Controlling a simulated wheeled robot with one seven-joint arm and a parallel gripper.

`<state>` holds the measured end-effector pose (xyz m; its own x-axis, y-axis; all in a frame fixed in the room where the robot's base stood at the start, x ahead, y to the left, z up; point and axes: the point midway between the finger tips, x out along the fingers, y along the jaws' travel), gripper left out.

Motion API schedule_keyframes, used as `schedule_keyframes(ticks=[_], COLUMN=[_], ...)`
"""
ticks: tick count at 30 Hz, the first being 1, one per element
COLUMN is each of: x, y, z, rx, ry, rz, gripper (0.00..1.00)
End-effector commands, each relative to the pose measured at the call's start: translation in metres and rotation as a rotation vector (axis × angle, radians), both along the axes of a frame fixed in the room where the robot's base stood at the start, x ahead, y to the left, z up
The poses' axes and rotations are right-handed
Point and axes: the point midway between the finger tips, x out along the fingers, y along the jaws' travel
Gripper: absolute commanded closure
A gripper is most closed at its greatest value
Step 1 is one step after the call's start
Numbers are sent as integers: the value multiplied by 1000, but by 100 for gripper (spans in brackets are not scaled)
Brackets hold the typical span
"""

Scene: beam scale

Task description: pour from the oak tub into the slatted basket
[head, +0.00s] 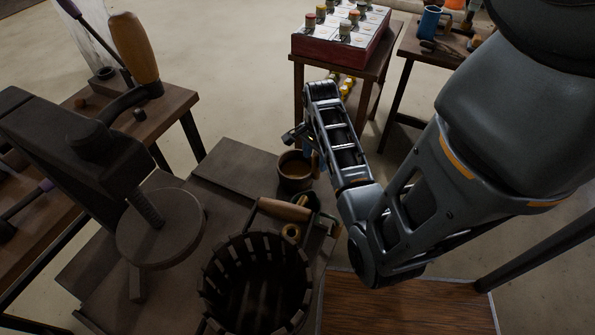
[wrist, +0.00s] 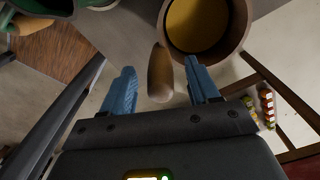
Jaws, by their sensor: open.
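The oak tub (head: 294,172), small and brown, stands on the dark bench in the head view. In the wrist view the tub (wrist: 231,40) shows a yellow-brown filling and an upright wooden handle (wrist: 161,75). My gripper (wrist: 162,85) is open, with blue fingers on either side of the handle and gaps showing. In the head view my gripper (head: 306,146) is at the tub, partly hidden by my arm. The slatted basket (head: 222,300), dark with upright slats, stands nearer the front; its inside is dark.
A dark press with a round disc (head: 160,228) stands left of the basket. A green-rimmed vessel (head: 312,216) and a wooden bar handle (head: 284,209) lie between tub and basket. A red box (head: 335,45) with small jars sits on a table behind. Open floor lies farther back.

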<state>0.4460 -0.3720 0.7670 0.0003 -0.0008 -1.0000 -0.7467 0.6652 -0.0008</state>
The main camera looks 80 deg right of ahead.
Motion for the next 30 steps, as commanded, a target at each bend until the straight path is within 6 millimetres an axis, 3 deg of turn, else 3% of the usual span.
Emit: schedule_keyframes(ticks=[6, 16, 30], x=[0, 0, 0], y=[1, 1, 1], z=[-30, -35, -35], rx=[2, 1, 1], ry=[1, 0, 1], rz=[-1, 0, 0], gripper=[40, 41, 86])
